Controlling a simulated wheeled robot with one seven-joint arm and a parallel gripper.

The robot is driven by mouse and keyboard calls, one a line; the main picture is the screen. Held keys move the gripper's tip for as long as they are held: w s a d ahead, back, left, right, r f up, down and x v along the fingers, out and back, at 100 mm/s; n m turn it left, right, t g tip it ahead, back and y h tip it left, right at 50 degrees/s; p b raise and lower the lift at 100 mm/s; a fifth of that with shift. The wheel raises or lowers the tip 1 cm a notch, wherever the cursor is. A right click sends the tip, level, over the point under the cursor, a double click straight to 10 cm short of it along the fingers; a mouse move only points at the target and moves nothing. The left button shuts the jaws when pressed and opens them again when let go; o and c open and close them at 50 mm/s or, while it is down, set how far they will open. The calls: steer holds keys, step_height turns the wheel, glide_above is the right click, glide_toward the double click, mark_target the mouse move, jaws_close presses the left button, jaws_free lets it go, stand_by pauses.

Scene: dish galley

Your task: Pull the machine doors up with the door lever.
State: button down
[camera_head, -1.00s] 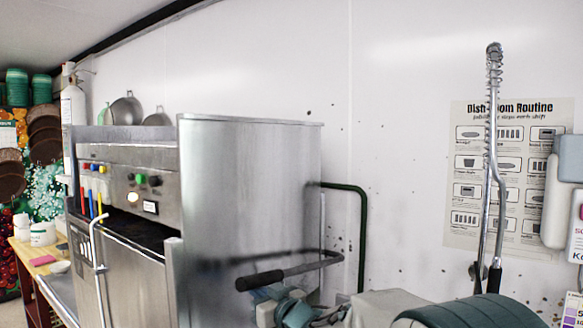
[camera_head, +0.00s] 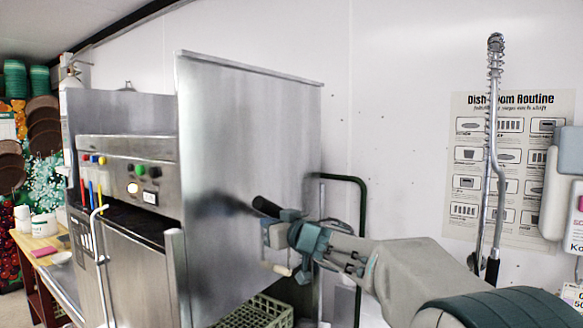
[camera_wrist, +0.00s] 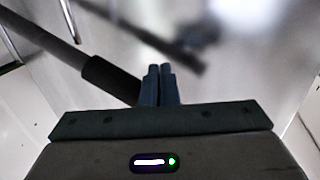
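The machine's metal door hood (camera_head: 235,130) stands raised, its top edge well above the control panel. The door lever has a black grip (camera_head: 264,206), which shows beside the hood; much of its bar is hidden behind my gripper. My gripper (camera_head: 285,222) is at the lever, just right of the visible grip end. In the wrist view, the fingers of my gripper (camera_wrist: 160,84) are together, with no clear gap. The lever's black grip (camera_wrist: 108,80) runs in from the upper left and passes behind the fingers. I cannot tell whether they touch it.
A green rack (camera_head: 262,312) shows below the hood. A control panel (camera_head: 140,175) with coloured knobs is at the left. A green pipe (camera_head: 362,235) stands by the wall behind my arm. A spray hose (camera_head: 492,150) rises at the right before a wall poster (camera_head: 465,180).

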steer(key=w+r, duration=0.1)
steer(key=r, duration=0.1)
steer(key=w+d+r, duration=0.1)
steer(key=r, duration=0.1)
steer(key=w+d+r, duration=0.1)
steer(key=r, duration=0.2)
steer(key=shift+w+d, duration=0.15)
steer(key=shift+d, duration=0.1)
steer(key=shift+f+b, duration=0.75)
steer(key=shift+f, duration=0.65)
steer(key=p+v, duration=0.1)
steer(key=v, duration=0.9)
steer(key=shift+d+f, duration=0.1)
steer(key=shift+d, duration=0.05)
